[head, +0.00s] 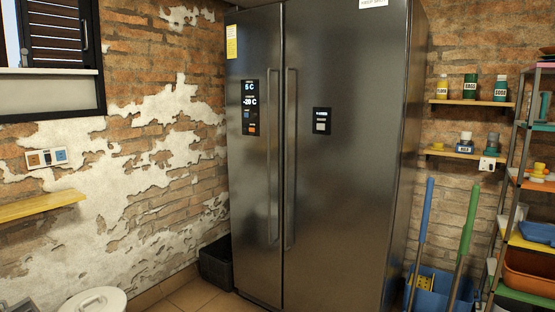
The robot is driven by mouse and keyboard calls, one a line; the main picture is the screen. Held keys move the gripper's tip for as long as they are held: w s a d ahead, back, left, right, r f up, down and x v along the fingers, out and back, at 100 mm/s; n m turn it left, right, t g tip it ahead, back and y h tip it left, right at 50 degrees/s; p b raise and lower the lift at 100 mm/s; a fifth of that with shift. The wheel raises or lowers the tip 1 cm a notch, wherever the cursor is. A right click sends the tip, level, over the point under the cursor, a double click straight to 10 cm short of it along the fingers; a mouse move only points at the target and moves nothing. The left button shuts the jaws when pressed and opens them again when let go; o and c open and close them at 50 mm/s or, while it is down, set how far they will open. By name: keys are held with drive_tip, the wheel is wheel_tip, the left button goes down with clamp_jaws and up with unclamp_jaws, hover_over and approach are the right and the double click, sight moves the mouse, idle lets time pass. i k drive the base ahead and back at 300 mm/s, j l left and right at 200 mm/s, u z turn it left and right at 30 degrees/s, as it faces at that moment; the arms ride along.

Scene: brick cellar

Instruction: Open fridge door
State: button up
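A large dark steel fridge (345,60) with two doors stands in the corner. Its narrow left door (252,200) carries a display panel and a yellow label, and its wider right door (345,200) has a small dark panel. Both doors look shut. Two long vertical handles, the left one (274,155) and the right one (290,155), stand side by side at the seam between the doors. My gripper is not in the head view.
A black bin (216,265) stands left of the fridge. A blue bucket (428,290) with a blue and a green pole stands to the right, beside a loaded shelf rack (507,180). A white round lid (95,300) is at the lower left.

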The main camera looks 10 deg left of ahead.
sight(346, 62)
drive_tip(key=i+j, duration=0.25)
drive_tip(key=i, duration=0.2)
drive_tip(key=i+j+u, duration=0.1)
drive_tip(key=i+j, duration=0.15)
drive_tip(key=i, duration=0.2)
drive_tip(key=i+j, duration=0.25)
drive_tip(key=i, duration=0.2)
drive_tip(key=i+j+u, duration=0.1)
drive_tip(key=i, duration=0.4)
drive_tip(key=i+j+u, duration=0.1)
drive_tip(key=i+j, duration=0.2)
drive_tip(key=i, duration=0.15)
